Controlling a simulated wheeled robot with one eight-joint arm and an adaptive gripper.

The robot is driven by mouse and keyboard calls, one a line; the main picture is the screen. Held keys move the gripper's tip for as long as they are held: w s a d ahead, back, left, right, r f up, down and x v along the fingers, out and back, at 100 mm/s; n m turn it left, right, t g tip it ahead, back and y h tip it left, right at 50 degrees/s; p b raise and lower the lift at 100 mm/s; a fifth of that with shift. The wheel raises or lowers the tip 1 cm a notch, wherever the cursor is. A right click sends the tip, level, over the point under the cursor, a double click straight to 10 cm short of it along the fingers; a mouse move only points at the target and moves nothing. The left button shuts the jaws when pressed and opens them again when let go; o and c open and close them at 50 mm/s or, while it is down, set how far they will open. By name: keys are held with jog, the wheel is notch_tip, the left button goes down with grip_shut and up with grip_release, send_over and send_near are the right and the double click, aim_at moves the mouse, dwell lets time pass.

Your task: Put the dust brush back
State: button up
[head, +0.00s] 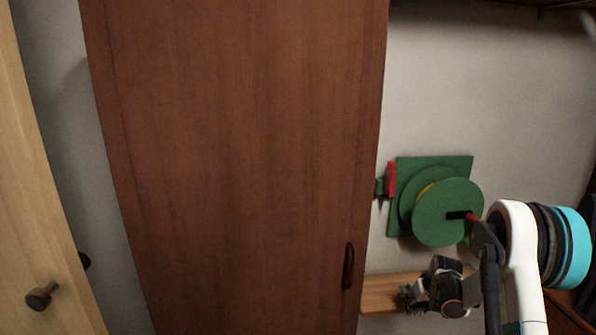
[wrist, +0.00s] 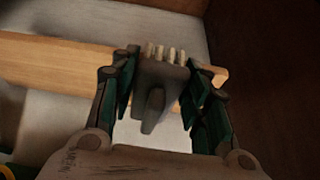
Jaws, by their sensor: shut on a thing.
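The dust brush (wrist: 155,90) is grey, with a row of short pale tufts at its far end in the wrist view. My gripper (wrist: 162,82) has its two green-padded fingers on either side of it and is shut on it. A light wooden board (wrist: 60,58) runs behind the brush; the tufts overlap the board in the picture. I cannot tell whether they touch. In the head view my gripper (head: 408,297) is at the lower right, in front of the wooden board (head: 385,293). The brush is too small and dark to make out there.
A tall brown cabinet (head: 230,150) with a dark handle (head: 348,265) stands just left of my gripper. A green hose reel (head: 440,213) is on the wall above the board. A pale wooden door (head: 30,200) with a knob (head: 40,297) is at far left.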

jog(key=shift+s+a+r, duration=0.2)
jog(key=shift+s+a, duration=0.05)
jog(key=shift+s, duration=0.25)
jog(key=shift+s+a+r, duration=0.2)
jog(key=shift+s, duration=0.25)
jog(key=shift+s+a+f, duration=0.1)
jog(key=shift+s+a, duration=0.1)
jog(key=shift+a, duration=0.15)
jog(key=s+a+r, duration=0.4)
jog(key=s+a, duration=0.5)
jog(key=s, duration=0.1)
jog(key=s+a+r, duration=0.5)
jog(key=s+a, duration=0.4)
jog(key=s, duration=0.2)
jog(key=shift+a+r, duration=0.15)
jog(key=shift+a, duration=0.1)
